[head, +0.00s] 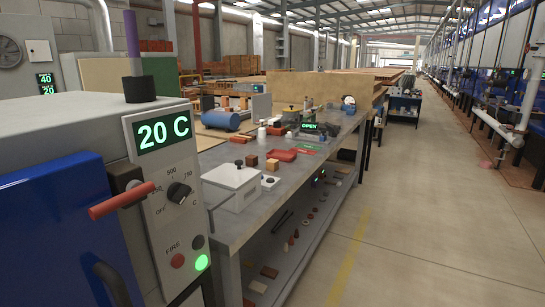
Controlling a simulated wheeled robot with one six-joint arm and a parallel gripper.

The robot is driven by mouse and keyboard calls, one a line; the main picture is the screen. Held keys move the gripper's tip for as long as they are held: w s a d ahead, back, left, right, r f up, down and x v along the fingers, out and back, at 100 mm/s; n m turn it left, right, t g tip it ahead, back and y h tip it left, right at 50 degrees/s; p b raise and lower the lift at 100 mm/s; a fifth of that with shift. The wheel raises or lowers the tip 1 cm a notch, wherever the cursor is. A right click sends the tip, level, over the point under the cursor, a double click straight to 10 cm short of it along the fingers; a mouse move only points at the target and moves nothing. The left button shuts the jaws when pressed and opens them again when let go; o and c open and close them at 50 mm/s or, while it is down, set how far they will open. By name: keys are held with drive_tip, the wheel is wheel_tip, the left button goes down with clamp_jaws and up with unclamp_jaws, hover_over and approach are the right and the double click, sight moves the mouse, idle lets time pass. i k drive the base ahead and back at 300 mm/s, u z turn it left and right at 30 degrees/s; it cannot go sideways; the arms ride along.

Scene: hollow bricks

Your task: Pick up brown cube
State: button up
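On the grey workbench (222,232), a small dark brown cube (251,160) sits just behind a white box. A second, lighter orange-brown cube (272,165) sits close to its right. Both are small in this view, and I cannot tell for certain which one the task names. My gripper is not in view, and nothing shows it near either cube.
The white box (232,190) with a black knob stands at the bench's near end. A red tray (282,155) lies behind the cubes. A furnace reading 20 C (164,133) fills the left foreground. The aisle floor (420,210) at right is clear.

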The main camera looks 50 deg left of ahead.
sight(251, 160)
drive_tip(key=i, duration=0.4)
drive_tip(key=u, duration=2.15)
drive_tip(key=k, duration=0.45)
drive_tip(key=z, duration=0.65)
drive_tip(key=i, duration=0.5)
drive_tip(key=z, duration=0.7)
drive_tip(key=i, duration=1.45)
drive_tip(key=u, duration=0.35)
drive_tip(key=i, duration=0.95)
drive_tip(key=u, duration=1.4)
drive_tip(key=i, duration=0.8)
drive_tip(key=u, duration=0.35)
